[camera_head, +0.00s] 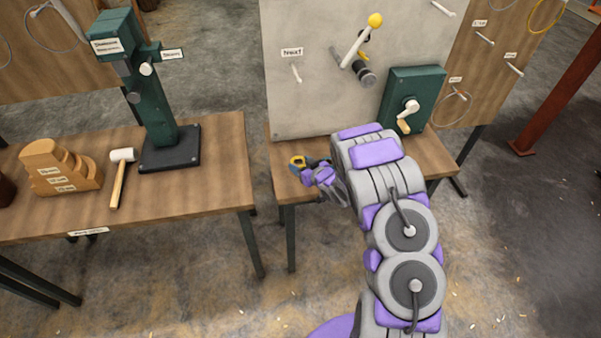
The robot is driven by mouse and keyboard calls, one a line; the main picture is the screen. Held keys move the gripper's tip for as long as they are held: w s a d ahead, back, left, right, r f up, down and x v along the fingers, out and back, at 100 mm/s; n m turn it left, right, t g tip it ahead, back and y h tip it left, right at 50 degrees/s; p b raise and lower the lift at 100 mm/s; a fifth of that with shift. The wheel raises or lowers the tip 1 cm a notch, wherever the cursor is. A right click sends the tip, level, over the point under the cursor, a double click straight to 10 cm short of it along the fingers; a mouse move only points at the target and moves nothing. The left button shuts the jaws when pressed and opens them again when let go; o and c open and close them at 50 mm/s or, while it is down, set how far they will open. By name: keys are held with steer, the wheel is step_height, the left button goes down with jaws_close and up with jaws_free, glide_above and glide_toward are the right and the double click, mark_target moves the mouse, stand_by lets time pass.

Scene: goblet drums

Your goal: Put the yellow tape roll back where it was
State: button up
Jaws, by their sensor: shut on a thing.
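My gripper (308,170) is at the left front part of the right-hand bench, low over its top. It is shut on the small yellow tape roll (296,161), which shows as a yellow ring at the fingertips. Dark parts of the gripper hide some of the roll. I cannot tell whether the roll touches the bench top.
The right-hand bench (283,188) carries a pale upright panel (300,80) with pegs and a lever, and a green crank box (412,98). The left bench (225,160) holds a green post tool (150,85), a mallet (120,175) and wooden blocks (60,168). A gap separates the benches.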

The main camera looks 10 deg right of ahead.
steer(key=d+f, duration=0.1)
steer(key=d+f+b, duration=0.1)
steer(key=f, duration=0.1)
steer(key=shift+f, duration=0.2)
steer(key=shift+a, duration=1.2)
steer(key=o, duration=0.7)
steer(key=shift+f, duration=0.1)
steer(key=shift+c, duration=0.2)
steer(key=o, duration=0.4)
steer(key=shift+d, duration=1)
steer(key=shift+a, duration=0.75)
steer(key=s+d+r+m+g+h+p, duration=0.1)
steer(key=s+d+r+m+g+h, duration=0.2)
steer(key=s+d+r, duration=0.6)
steer(key=s+d+r+g+h+p, duration=0.1)
steer(key=s+d+r+g+h, duration=0.3)
steer(key=s+r, duration=0.75)
steer(key=s+a+r+g, duration=0.2)
steer(key=s+a+r, duration=0.2)
steer(key=s, duration=0.6)
steer(key=s+a+r+m+g+y, duration=0.1)
steer(key=s+a+r, duration=0.3)
steer(key=s, duration=0.7)
steer(key=s+a+r+g+y, duration=0.1)
steer(key=s+a+r+g, duration=0.3)
steer(key=s, duration=0.7)
steer(key=shift+s+a+m, duration=0.2)
steer(key=shift+a+m, duration=0.1)
steer(key=shift+a, duration=0.3)
